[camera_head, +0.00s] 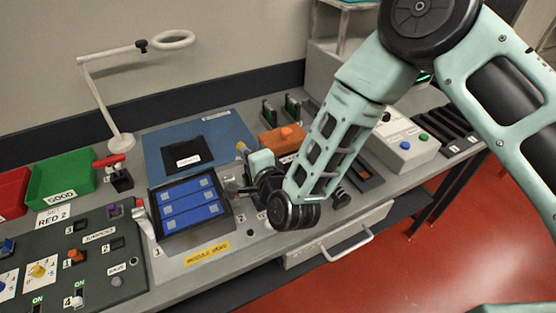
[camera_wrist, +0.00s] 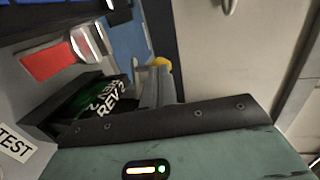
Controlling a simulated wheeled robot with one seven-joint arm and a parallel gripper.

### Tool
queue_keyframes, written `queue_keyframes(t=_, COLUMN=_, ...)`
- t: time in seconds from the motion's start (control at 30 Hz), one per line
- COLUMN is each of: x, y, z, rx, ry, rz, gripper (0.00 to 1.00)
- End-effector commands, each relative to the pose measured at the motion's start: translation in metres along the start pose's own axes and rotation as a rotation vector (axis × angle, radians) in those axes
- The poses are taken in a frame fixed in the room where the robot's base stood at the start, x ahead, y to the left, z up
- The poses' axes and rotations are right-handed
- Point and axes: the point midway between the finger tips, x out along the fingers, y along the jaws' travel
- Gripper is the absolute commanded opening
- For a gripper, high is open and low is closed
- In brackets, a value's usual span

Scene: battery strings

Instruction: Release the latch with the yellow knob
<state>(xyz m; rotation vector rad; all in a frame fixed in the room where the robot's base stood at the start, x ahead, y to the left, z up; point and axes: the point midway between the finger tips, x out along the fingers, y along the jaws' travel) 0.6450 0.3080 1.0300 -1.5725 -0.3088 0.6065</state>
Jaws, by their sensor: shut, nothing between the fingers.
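The yellow knob (camera_head: 241,147) shows as a small spot just past the end of my gripper (camera_head: 246,156), at the lower right of the blue mat. In the wrist view the knob (camera_wrist: 161,63) stands right at the tips of my grey fingers (camera_wrist: 154,77). The fingers are together, with nothing held between them. I cannot tell whether they touch the knob. The latch body under the knob is mostly hidden by my gripper and cannot be made out.
A tray with blue modules (camera_head: 191,203) lies left of my gripper. An orange block (camera_head: 282,138) and a grey button box (camera_head: 402,143) stand to the right. A lamp (camera_head: 118,95) rises at the back left. An open drawer (camera_head: 340,235) juts out in front.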

Motion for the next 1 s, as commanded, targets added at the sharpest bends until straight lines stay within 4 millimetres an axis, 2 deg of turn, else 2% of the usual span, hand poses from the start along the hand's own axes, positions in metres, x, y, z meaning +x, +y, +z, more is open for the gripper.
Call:
queue_keyframes(t=0.03, x=0.004, y=0.005, z=0.001, rx=-0.001, ry=-0.003, rz=-0.004, gripper=0.0)
queue_keyframes(t=0.5, x=0.022, y=-0.001, z=0.014, rx=-0.001, ry=-0.006, rz=-0.002, gripper=0.0)
queue_keyframes(t=1.0, x=0.029, y=-0.005, z=0.017, rx=-0.002, ry=-0.006, rz=-0.001, gripper=0.0)
